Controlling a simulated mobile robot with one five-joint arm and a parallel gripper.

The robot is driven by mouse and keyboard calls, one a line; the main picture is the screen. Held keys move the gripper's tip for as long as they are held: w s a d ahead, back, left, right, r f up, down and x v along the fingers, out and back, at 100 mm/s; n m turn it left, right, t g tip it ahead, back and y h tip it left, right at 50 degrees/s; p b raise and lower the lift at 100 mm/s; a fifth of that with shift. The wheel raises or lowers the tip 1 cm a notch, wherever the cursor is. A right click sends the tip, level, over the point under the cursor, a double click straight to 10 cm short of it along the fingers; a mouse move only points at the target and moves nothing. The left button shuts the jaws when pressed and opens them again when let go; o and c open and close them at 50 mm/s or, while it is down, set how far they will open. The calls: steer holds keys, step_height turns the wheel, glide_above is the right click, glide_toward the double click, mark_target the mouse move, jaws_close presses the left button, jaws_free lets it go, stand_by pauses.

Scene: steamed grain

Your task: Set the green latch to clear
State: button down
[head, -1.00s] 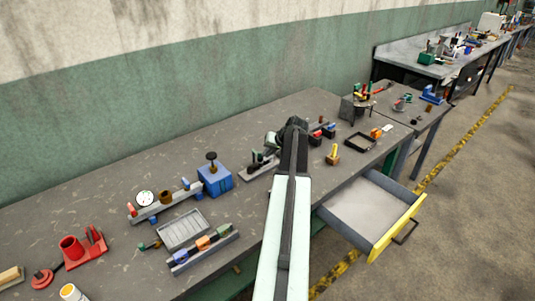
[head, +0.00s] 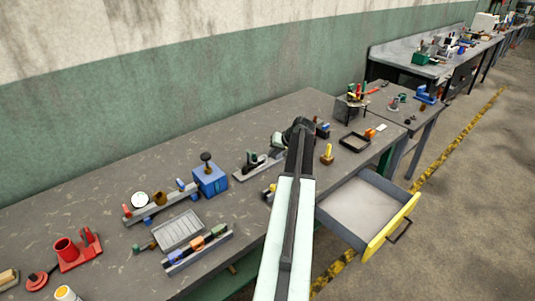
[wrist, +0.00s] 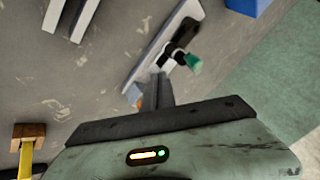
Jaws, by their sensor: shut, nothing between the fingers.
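The green latch (wrist: 193,63) is a green knob on a black lever, mounted on a long pale grey plate (wrist: 150,62) in the wrist view. In the head view, the plate with its dark fittings (head: 254,164) lies on the bench, right of the blue box. My gripper (wrist: 160,80) is shut and empty. In the wrist view its fingertips appear just below and left of the black lever; I cannot tell whether they touch it. My gripper in the head view (head: 278,142) is near the plate's far right end, partly hidden by my arm.
A blue box (head: 210,179) with a dark knob stands left of the plate. A yellow-handled wooden block (head: 327,156) and a black tray (head: 355,142) are to the right. An open drawer (head: 365,210) juts from the bench front. The bench behind the blue box is clear.

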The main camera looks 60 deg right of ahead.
steer(key=p+v, duration=0.6)
steer(key=v, duration=0.4)
steer(key=shift+a, duration=0.35)
steer(key=shift+w, duration=0.15)
steer(key=shift+w+d+n+y, duration=0.15)
steer(key=shift+d+n+y, duration=0.15)
steer(key=shift+d+n, duration=0.25)
steer(key=shift+w+d+n+y, duration=0.2)
steer(key=shift+d+n+y, duration=0.1)
steer(key=shift+d+n, duration=0.25)
steer(key=shift+d, duration=0.1)
steer(key=shift+f, duration=0.1)
